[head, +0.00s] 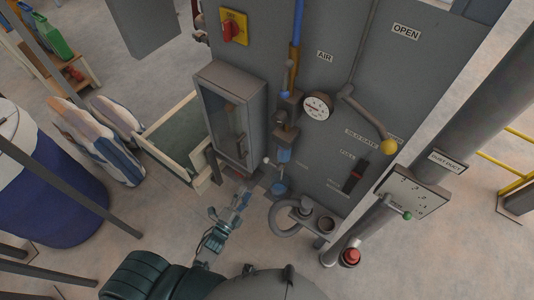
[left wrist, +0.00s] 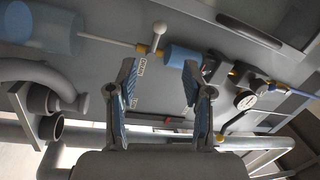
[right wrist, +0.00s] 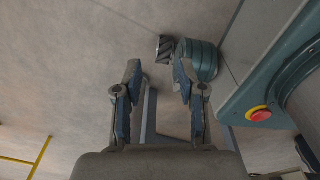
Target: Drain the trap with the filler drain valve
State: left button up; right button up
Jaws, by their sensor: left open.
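The trap (head: 284,155) is a blue bowl under a grey body on the panel, below the round gauge. It also shows in the left wrist view (left wrist: 182,59). The drain valve (left wrist: 157,36) below it has a brass body and a pale lever with a rounded end; the lever also shows small in the head view (head: 267,160). A thin pale tube leads from the valve toward a blue cup (head: 279,188). My left gripper (left wrist: 160,68) is open and empty, facing the valve, which appears between its fingertips, apart from them. My right gripper (right wrist: 157,62) is open and empty over floor.
A grey cabinet (head: 237,115) stands left of the trap. A curved hose (head: 284,216) and pipe ends are below right of the cup. A yellow-knobbed lever (head: 388,146) juts from the panel. A red button (right wrist: 259,114) is near my right gripper.

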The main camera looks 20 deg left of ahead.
pick_arm(q)
send_near(267, 160)
jog(key=x, duration=0.3)
jog(key=f+x, duration=0.1)
jog(key=x, duration=0.2)
jog(key=p+x, duration=0.1)
jog(key=x, duration=0.2)
jog(key=shift+w+a+f, duration=0.15)
jog(key=shift+w+a, duration=0.05)
jog(key=shift+a, duration=0.15)
jog(key=shift+w+d, duration=0.25)
jog(key=shift+w, duration=0.35)
pick_arm(e)
jog(key=shift+s+r, duration=0.15)
jog(key=shift+r, duration=0.35)
